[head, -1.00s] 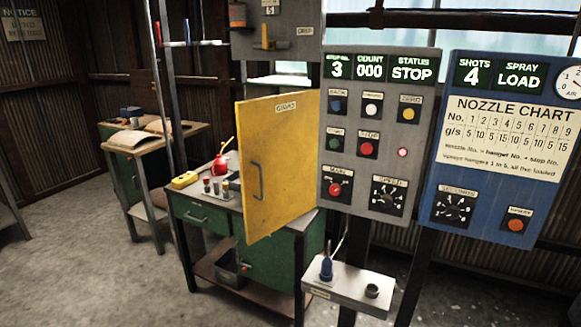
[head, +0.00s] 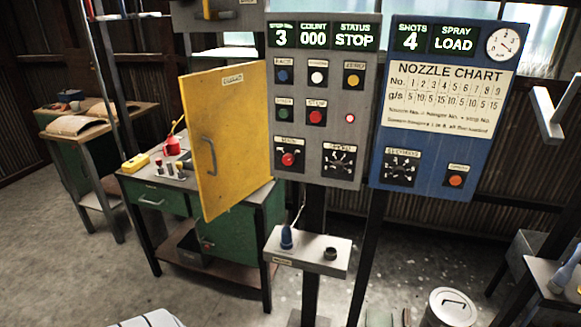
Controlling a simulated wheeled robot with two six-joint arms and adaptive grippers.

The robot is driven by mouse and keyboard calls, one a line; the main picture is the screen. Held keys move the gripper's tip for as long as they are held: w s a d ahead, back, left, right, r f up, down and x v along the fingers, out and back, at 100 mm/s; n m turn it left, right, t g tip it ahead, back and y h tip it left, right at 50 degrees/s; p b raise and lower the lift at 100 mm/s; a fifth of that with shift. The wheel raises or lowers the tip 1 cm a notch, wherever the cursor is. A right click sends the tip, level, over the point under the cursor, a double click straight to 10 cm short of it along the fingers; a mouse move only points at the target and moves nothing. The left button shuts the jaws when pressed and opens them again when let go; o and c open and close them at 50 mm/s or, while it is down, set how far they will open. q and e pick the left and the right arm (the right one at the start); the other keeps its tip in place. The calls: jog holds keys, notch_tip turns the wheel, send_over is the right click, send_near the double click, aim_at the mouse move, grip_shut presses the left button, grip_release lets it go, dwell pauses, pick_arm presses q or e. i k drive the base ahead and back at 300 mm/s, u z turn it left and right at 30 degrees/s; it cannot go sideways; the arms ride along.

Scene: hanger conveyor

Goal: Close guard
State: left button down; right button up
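The guard is a yellow panel door (head: 226,140) with a dark handle (head: 210,157) and a small label near its top. It stands swung out at the left edge of the grey control panel (head: 322,100), so it is open. The status display (head: 354,36) reads STOP, the stop number 3 and the count 000. Neither of my grippers shows in the head view.
A blue spray panel (head: 436,105) with a nozzle chart stands right of the control panel. A green workbench (head: 158,203) is behind the guard. A small shelf (head: 310,252) juts out below the panel. A lidded can (head: 450,305) stands at lower right. Floor is clear at left.

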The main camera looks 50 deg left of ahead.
aim_at(225, 108)
jog(key=z, duration=1.4)
jog(key=k, duration=1.1)
jog(key=u, duration=1.8)
